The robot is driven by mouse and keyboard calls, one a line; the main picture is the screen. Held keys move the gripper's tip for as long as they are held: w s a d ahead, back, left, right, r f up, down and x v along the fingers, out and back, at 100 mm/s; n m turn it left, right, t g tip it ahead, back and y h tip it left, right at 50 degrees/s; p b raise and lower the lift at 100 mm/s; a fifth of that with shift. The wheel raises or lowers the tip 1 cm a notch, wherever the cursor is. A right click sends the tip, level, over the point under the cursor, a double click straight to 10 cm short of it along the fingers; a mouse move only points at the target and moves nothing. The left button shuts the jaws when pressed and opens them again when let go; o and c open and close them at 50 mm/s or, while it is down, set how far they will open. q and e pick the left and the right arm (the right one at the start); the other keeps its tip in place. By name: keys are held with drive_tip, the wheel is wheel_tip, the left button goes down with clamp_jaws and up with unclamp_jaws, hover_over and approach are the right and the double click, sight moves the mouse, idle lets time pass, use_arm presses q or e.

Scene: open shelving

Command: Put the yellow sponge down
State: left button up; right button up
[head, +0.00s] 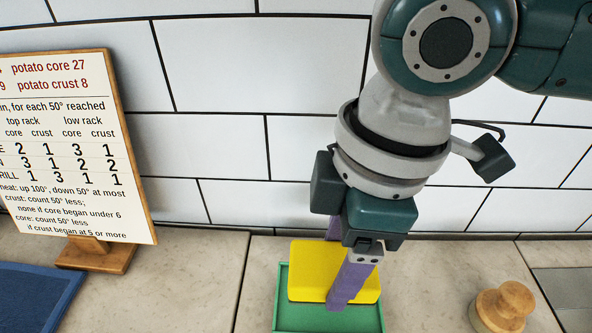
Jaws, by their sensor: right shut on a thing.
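The yellow sponge (310,272) is a flat yellow block with rounded corners, low in the middle of the head view. My right gripper (338,270) points down at it, with one purple finger in front of the sponge and the other mostly hidden behind it. The gripper is shut on the sponge. The sponge is over a green tray (283,318) with a low rim. I cannot tell whether the sponge touches the tray floor. My left gripper is not in view.
A sign with printed numbers (75,140) stands on a wooden base (100,258) at the left. A blue mat (35,295) lies at the lower left. A wooden knob-like object (503,305) stands at the lower right beside a grey panel (568,290). White tiled wall (215,65) is close behind.

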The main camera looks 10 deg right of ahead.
drive_tip(key=shift+f+b, duration=0.3)
drive_tip(key=shift+f, duration=1.85)
drive_tip(key=shift+f, duration=0.15)
